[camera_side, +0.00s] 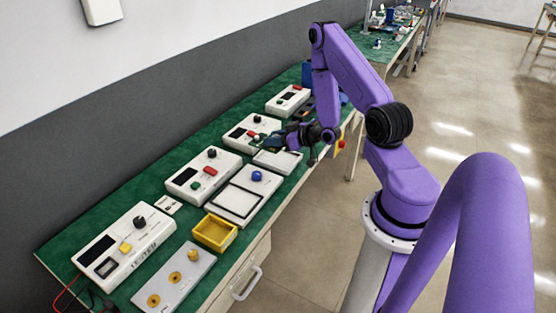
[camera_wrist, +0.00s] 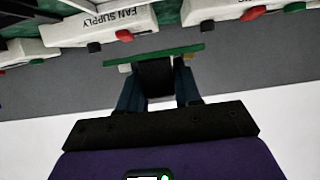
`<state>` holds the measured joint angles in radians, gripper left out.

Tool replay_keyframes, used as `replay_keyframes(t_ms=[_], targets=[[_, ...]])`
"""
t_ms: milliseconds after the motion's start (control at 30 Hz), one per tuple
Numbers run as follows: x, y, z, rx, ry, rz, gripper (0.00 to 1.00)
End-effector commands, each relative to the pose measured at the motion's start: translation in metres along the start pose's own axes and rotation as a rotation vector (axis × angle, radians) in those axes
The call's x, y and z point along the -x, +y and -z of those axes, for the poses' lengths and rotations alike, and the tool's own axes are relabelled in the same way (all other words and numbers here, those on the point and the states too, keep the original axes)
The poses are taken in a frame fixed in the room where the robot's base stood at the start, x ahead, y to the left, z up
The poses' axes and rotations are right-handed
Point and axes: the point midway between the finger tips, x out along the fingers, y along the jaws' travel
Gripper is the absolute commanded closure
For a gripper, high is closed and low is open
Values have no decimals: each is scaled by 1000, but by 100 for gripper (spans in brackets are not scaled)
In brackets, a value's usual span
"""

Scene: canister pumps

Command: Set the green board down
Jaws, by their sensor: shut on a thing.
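The green board (camera_wrist: 154,54) shows nearly edge-on in the wrist view, as a thin green strip across the ends of my fingers. A dark block sits below it between the fingers. My gripper (camera_wrist: 157,75) is shut on the board. In the side view my gripper (camera_side: 288,139) is above the far half of the green bench, near a white tray (camera_side: 278,160) and a white device with a red button (camera_side: 251,133). The board is too small and dark there to make out clearly. Whether it touches anything below cannot be told.
White devices with knobs stand in a row along the bench (camera_side: 150,197). Nearer the front edge are a white panel with a black frame (camera_side: 236,201), a yellow tray (camera_side: 214,233) and a grey plate with brass discs (camera_side: 172,279). The floor lies right of the bench.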

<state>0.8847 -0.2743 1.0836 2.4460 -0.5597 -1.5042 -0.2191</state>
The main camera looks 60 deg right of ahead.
Motion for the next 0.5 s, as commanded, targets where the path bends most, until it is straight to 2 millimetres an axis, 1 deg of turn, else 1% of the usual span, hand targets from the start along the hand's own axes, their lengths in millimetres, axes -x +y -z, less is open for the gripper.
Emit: replay_keyframes(t_ms=[33, 200, 367, 500], targets=[[4, 9, -1, -1, 1, -6, 98], [13, 24, -4, 0, 0, -3, 98], [18, 30, -6, 1, 0, 0, 98], [14, 31, -17, -2, -2, 1, 98]])
